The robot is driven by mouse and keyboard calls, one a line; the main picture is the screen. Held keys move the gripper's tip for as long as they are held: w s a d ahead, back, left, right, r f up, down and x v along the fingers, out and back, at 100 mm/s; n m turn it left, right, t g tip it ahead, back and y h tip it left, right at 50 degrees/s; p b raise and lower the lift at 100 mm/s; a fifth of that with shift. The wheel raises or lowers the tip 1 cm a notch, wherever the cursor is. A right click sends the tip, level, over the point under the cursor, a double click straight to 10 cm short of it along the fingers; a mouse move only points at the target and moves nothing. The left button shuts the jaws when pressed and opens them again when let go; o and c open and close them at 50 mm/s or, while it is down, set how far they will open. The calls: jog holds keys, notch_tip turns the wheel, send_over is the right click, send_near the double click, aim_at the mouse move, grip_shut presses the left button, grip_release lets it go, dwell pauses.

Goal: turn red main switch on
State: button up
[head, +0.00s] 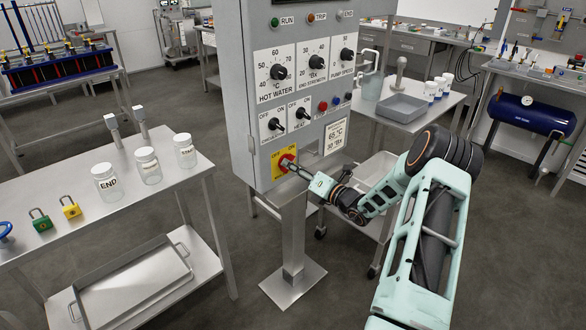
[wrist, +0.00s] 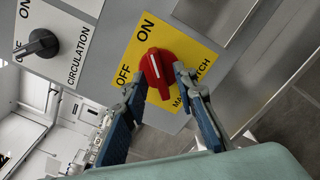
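The red main switch (wrist: 158,72) is a knob on a yellow plate (wrist: 196,59) marked ON, OFF and MAIN SWITCH. The switch (head: 286,161) also shows low on the grey control cabinet in the head view. In the wrist view, the upper end of the knob's white line points toward the ON label. My gripper (wrist: 160,80) has its fingers apart, one on each side of the knob, with the tips close to it. I cannot tell whether either tip touches it. In the head view my gripper (head: 295,168) reaches the plate from the right.
The cabinet (head: 240,95) carries black dials above the switch and stands on a metal post (head: 293,235). A steel table (head: 105,215) on the left holds jars and padlocks. A table with a grey tray (head: 400,107) stands behind my arm. Open floor lies in front.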

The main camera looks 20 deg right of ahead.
jog(key=v, duration=1.2)
